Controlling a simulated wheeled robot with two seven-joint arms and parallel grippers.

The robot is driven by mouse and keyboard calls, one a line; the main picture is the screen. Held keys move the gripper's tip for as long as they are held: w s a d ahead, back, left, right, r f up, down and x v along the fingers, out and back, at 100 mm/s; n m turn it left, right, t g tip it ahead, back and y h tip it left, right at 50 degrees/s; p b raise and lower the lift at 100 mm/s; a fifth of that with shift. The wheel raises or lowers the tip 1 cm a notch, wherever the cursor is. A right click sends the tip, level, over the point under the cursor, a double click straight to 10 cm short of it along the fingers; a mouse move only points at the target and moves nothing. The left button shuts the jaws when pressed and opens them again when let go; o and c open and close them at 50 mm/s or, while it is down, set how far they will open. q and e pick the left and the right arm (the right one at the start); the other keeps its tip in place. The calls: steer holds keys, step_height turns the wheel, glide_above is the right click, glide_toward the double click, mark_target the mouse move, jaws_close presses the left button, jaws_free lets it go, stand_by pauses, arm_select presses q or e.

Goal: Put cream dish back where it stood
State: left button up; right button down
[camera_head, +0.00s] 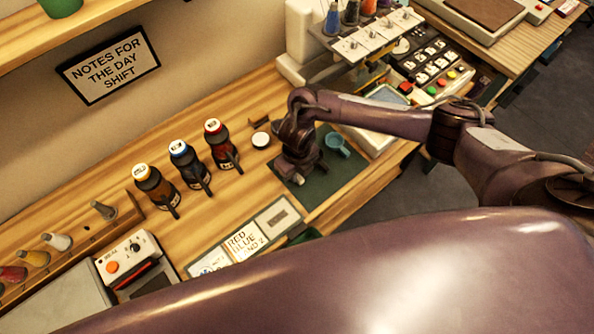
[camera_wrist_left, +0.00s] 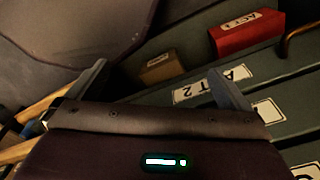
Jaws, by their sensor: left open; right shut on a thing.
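A small round cream-white dish (camera_head: 261,139) stands on the wooden table, just left of the dark green mat (camera_head: 322,187). My right gripper (camera_head: 299,172) points down over the mat, to the right of that dish and apart from it. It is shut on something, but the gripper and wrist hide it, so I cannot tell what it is. A teal cup (camera_head: 337,143) stands on the mat to the right of the gripper. My left gripper (camera_wrist_left: 160,88) is open with nothing between its fingers; it is outside the head view.
Three capped bottles (camera_head: 188,164) stand left of the dish, and a small brown block (camera_head: 260,120) lies behind it. Label cards (camera_head: 245,241) lie at the table's front. A machine with thread spools (camera_head: 345,40) stands behind. The left wrist view shows a red box (camera_wrist_left: 246,33) and a brown box (camera_wrist_left: 161,67).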

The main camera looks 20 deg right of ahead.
steer(key=shift+f, duration=0.25)
steer(key=c, duration=1.4)
jaws_free()
steer(key=shift+r, duration=0.1)
steer(key=shift+r, duration=0.2)
step_height(320, 180, up, 6)
steer(key=shift+w+f+b, duration=0.1)
steer(key=shift+f+b, duration=0.1)
steer(key=shift+b, duration=0.15)
step_height(320, 180, up, 6)
steer(key=shift+r+p, duration=0.2)
steer(key=shift+p, duration=0.65)
steer(key=shift+s, duration=0.2)
